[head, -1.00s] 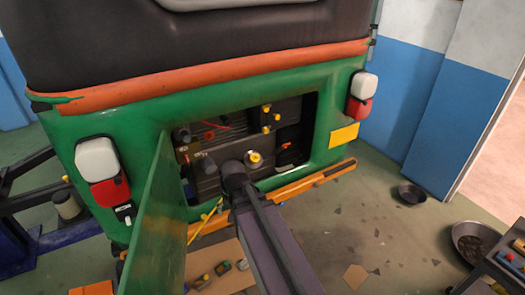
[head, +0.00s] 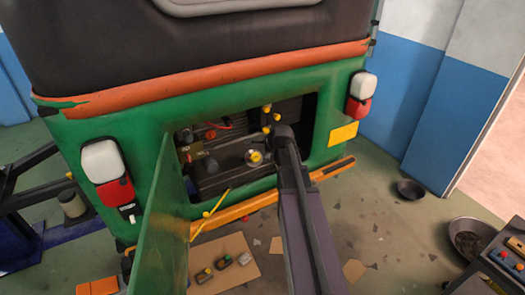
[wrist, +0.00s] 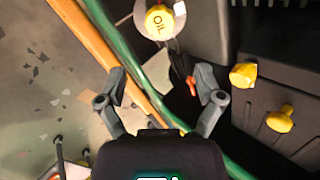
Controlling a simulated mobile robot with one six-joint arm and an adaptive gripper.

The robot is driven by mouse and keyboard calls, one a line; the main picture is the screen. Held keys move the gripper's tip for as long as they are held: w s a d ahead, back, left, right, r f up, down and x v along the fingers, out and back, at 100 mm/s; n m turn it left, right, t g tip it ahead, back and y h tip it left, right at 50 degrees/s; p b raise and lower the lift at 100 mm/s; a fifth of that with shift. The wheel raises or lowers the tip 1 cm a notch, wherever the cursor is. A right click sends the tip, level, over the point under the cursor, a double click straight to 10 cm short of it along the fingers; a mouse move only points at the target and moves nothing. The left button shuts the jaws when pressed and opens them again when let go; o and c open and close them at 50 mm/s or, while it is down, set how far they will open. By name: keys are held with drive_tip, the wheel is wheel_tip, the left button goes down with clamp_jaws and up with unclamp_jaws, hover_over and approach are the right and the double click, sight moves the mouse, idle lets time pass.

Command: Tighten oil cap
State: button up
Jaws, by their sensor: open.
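The yellow oil cap (head: 255,156) sits on a pale round neck inside the open engine bay. In the wrist view the cap (wrist: 159,20), marked "OIL", is near the top edge, beyond my fingertips. My gripper (wrist: 162,76) is open and empty, its two grey fingers spread apart and clear of the cap. In the head view my arm stands just right of the cap, and its fingers are hidden.
The green door (head: 160,220) hangs open on the left of the bay. Yellow knobs (wrist: 243,75) protrude on the right in the wrist view. An orange bumper (head: 250,206) runs below the bay. A cardboard sheet (head: 225,262) with small parts lies on the floor.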

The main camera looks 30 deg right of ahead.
sight(256, 157)
drive_tip(key=shift+f, duration=0.1)
idle(0.3)
drive_tip(key=b+x, duration=0.8)
drive_tip(key=x, duration=0.2)
drive_tip(key=shift+w, duration=0.1)
drive_tip(key=shift+n, duration=1)
drive_tip(key=n, duration=0.5)
drive_tip(key=shift+n, duration=0.4)
drive_tip(key=n, duration=0.3)
drive_tip(key=shift+n, duration=2.4)
